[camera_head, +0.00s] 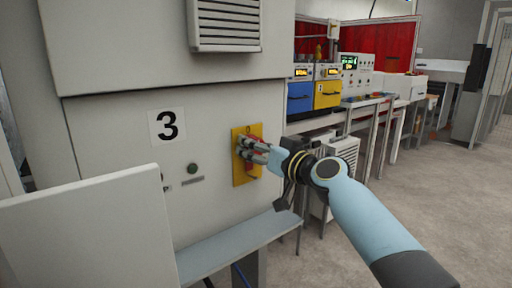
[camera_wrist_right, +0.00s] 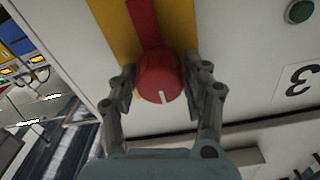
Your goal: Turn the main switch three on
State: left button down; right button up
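The main switch is a red round knob (camera_wrist_right: 160,80) with a red handle bar and a white mark, on a yellow plate (camera_head: 238,178) fixed to the grey cabinet front. The cabinet carries a "3" label (camera_head: 167,125), left of the plate. My right gripper (camera_head: 246,148) is at the plate and hides most of the switch in the head view. In the right wrist view its two fingers (camera_wrist_right: 159,82) stand on either side of the knob, spread open, with narrow gaps seeming to show. Firm contact cannot be told. The white mark points toward the gripper's palm. My left gripper is not in view.
A green button (camera_head: 192,168) sits on the cabinet, left of the plate. A light grey ledge (camera_head: 240,245) juts out below, and a pale panel (camera_head: 85,235) stands at front left. Benches with blue and yellow units (camera_head: 327,94) stand behind; floor at right is clear.

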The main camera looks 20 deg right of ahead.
jog(key=c, duration=0.7)
jog(key=m, duration=0.6)
jog(key=shift+m, duration=0.4)
jog(key=m+p, duration=0.1)
jog(key=m, duration=0.4)
jog(key=m+p, duration=0.1)
jog(key=m, duration=0.5)
jog(key=shift+f, duration=0.15)
